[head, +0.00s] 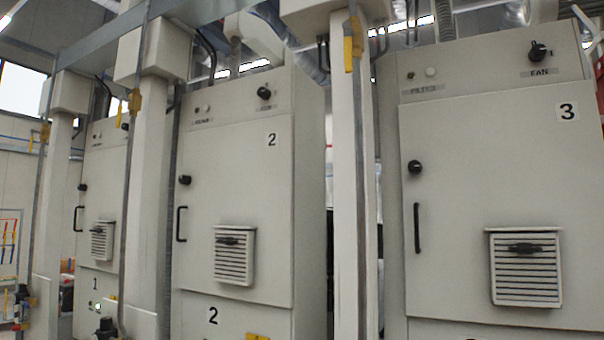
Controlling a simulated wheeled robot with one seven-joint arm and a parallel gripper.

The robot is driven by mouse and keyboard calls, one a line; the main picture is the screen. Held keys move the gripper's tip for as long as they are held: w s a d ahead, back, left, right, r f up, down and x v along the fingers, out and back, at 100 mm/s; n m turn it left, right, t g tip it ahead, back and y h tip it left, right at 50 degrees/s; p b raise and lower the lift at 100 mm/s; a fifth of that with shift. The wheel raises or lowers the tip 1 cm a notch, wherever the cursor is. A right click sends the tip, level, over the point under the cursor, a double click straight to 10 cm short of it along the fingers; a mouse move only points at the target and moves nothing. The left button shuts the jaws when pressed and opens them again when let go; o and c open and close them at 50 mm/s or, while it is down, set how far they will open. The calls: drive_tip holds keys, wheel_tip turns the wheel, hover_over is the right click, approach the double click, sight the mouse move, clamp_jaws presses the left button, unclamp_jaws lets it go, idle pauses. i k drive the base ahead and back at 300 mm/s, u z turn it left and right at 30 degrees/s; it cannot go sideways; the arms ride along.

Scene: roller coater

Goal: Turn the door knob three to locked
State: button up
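Cabinet three (465,150) stands at the right of the head view, with a black "3" on a white label at its upper right. Its door knob (415,167) is a small black round knob near the door's left edge, above a black vertical handle (417,228). The knob is too small to tell which way it is turned. The door looks shut. A black fan knob (537,51) sits on the panel above the door, over a "FAN" label. My gripper is not in view.
Cabinet two (235,190) and cabinet one (103,190) stand to the left, with similar knobs and handles. A pale post (348,200) with a yellow fitting (354,45) stands just left of cabinet three. A louvred vent (525,268) juts from door three.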

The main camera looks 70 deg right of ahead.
sight(414, 167)
drive_tip(key=u, duration=0.85)
drive_tip(key=k, duration=1.5)
drive_tip(key=z, duration=0.2)
